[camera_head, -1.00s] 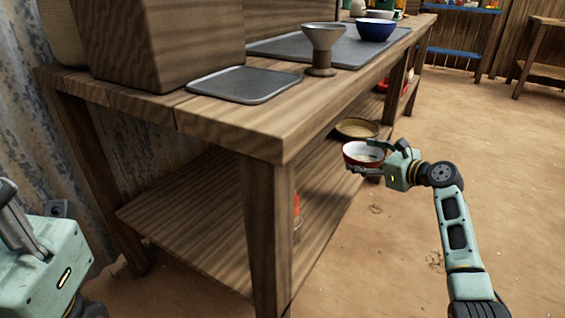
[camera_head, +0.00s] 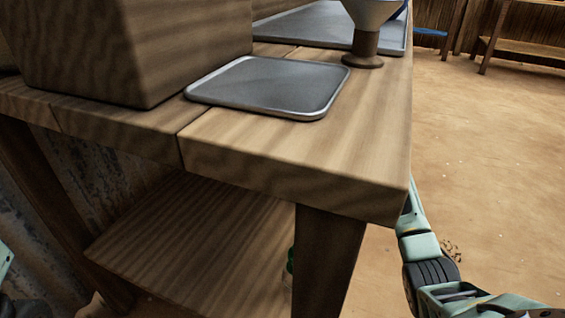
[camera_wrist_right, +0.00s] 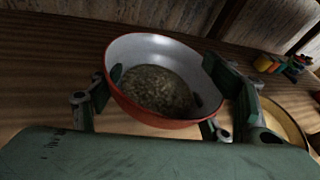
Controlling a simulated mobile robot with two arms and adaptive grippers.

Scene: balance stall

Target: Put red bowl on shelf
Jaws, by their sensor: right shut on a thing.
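In the right wrist view, the red bowl (camera_wrist_right: 150,108) has a white inside and holds a greyish-green grainy filling. It looks nearly level. My right gripper (camera_wrist_right: 162,90) is shut on it, with one finger at each side of the bowl. Wooden planks show behind and below the bowl; whether it touches them I cannot tell. In the head view, the lower wooden shelf (camera_head: 190,240) lies under the tabletop. The bowl and right gripper are hidden there behind the table; only part of my right arm shows.
The wooden tabletop (camera_head: 290,150) carries a grey tray (camera_head: 270,87), a large wooden block (camera_head: 125,45) and a footed bowl (camera_head: 368,40). A table leg (camera_head: 325,262) stands in front. A yellowish round dish (camera_wrist_right: 285,115) and small coloured things (camera_wrist_right: 285,64) lie right of the bowl.

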